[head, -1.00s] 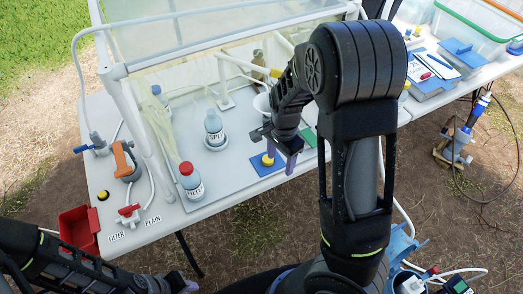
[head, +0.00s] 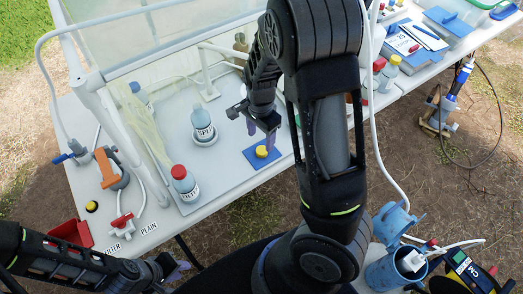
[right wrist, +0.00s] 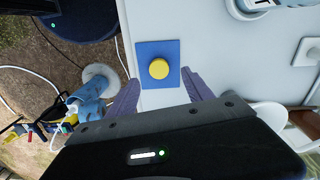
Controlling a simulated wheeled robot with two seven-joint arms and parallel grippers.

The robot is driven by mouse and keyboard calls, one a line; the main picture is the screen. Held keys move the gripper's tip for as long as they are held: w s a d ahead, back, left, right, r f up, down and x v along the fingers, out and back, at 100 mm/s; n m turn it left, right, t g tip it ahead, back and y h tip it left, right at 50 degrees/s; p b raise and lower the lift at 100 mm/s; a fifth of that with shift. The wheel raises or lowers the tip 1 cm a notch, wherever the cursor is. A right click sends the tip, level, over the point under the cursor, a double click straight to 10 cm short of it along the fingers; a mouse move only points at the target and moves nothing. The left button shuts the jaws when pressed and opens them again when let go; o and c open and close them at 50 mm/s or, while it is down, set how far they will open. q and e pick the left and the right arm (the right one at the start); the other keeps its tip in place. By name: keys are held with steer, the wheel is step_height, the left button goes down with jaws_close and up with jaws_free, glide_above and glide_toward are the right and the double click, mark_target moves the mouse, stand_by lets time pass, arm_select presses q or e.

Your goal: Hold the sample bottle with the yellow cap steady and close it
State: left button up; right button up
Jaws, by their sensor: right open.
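The yellow cap (head: 261,151) lies on a small blue mat (head: 249,160) near the table's front edge. It also shows in the right wrist view (right wrist: 158,69). A clear bottle (head: 203,122) with a "SPLT"-like label and no coloured cap on top stands upright in a round white holder (head: 206,141), left of the mat. My right gripper (head: 261,133) is open and empty, just behind and above the cap. In the right wrist view its purple fingers lie on either side of the mat's lower end. My left gripper (head: 176,268) hangs off the table's front; its jaw opening is unclear.
A red-capped bottle (head: 184,184) stands at the tray's front left. A red bin (head: 70,234) and valves sit at the table's left end. Hood posts and a white tube rise behind. More bottles (head: 389,73) stand to the right, partly behind my right arm.

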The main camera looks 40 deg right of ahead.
mark_target(262, 150)
steer(key=shift+f, duration=0.4)
step_height(262, 150, down, 5)
steer(key=shift+s+d+f, duration=0.1)
steer(key=shift+c, duration=0.3)
stand_by(0.4)
jaws_close()
stand_by(0.5)
